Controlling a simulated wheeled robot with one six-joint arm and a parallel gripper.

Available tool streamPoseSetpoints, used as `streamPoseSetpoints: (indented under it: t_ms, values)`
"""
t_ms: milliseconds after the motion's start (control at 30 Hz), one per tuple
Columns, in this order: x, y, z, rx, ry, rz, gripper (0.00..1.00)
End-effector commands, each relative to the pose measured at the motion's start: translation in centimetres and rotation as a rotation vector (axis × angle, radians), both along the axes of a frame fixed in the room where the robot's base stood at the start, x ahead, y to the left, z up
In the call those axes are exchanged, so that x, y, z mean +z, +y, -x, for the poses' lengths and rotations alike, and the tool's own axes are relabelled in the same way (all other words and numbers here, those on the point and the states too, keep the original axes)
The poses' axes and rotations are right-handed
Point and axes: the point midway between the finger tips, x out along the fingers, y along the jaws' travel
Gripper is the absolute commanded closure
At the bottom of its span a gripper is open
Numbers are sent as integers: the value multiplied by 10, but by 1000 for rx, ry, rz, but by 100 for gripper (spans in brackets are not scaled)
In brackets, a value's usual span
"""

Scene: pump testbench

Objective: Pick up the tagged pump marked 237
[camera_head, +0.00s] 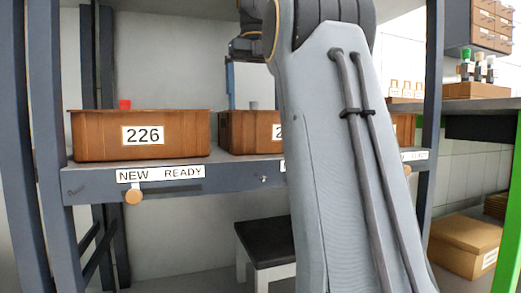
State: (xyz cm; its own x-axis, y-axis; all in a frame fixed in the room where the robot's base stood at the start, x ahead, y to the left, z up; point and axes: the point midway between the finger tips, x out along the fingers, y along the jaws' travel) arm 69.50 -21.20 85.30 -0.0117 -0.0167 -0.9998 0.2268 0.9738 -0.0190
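No label reading 237 can be read in the head view. A brown box (80,140) with a white label 226 stands on the left of the shelf, with a red cap (125,104) showing above its rim. A second brown box (238,135) stands in the middle; its label shows only a leading 2, and my arm covers the rest. A small grey top (253,105) shows above that box. A sliver of a third brown box (404,128) shows right of my arm. Dark parts of my wrist hang above the middle box; no fingertips can be made out.
The shelf edge (85,186) carries NEW READY labels and a round wooden knob (133,197). Blue-grey posts frame the shelf. A dark-topped stool (262,240) stands below. At right are a bench with bottles and a cardboard box (462,248). My arm hides the shelf's middle right.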

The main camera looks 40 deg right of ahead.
Motion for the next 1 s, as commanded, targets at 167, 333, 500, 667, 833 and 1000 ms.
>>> streamPoseSetpoints:
  t_ms: [167, 333, 500, 667, 833, 1000]
  values:
    - [-4, 4, -1, -48, -13, -16, 8]
    - [-20, 4, -1, -52, -11, -18, 8]
    - [-31, 4, 0, -51, -10, -18, 8]
    - [-48, 4, 0, -51, -10, -18, 8]
    - [-68, 4, 0, -50, -10, -18, 8]
    - [-75, 4, -1, -50, -12, -16, 8]
